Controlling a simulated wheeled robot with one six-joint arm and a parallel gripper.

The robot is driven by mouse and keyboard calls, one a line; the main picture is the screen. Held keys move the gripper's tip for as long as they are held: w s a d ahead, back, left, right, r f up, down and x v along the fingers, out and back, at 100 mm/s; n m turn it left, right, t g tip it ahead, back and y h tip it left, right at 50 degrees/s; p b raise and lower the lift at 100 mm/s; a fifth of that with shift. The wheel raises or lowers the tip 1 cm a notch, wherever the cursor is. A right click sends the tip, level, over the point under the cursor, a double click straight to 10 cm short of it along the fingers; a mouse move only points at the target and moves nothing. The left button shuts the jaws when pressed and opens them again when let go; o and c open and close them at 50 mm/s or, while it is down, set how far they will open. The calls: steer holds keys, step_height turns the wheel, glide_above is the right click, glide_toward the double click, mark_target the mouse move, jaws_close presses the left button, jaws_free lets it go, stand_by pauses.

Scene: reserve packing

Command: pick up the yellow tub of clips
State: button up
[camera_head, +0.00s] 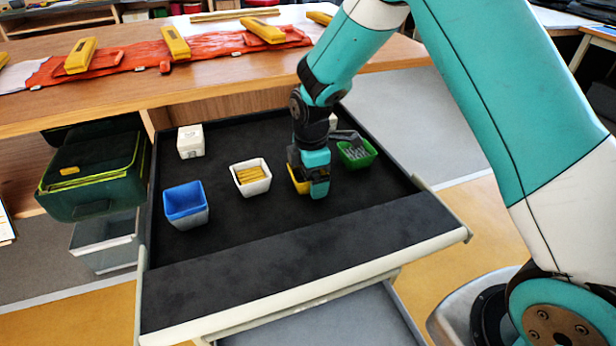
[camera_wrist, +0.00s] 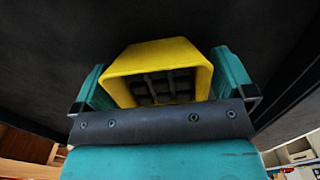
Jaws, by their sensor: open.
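The yellow tub (camera_head: 297,182) stands in the open dark-lined drawer, mostly hidden behind my gripper (camera_head: 312,175) in the head view. In the wrist view the yellow tub (camera_wrist: 158,55) lies between the two teal fingers of my gripper (camera_wrist: 164,82). Dark pieces in a criss-cross show inside its mouth. The fingers are open, one on each side of the tub. A narrow gap seems to show at the right finger; I cannot tell whether the left one touches.
In the drawer (camera_head: 300,245), a green tub (camera_head: 368,160) stands close right of my gripper. A white tub (camera_head: 254,188) with yellow pieces, a blue tub (camera_head: 186,208) and a white box (camera_head: 190,142) stand to the left. The wooden worktop (camera_head: 120,108) overhangs the drawer's back.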

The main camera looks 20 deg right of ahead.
steer(key=shift+f, duration=0.35)
steer(key=c, duration=0.8)
steer(key=shift+r, duration=0.1)
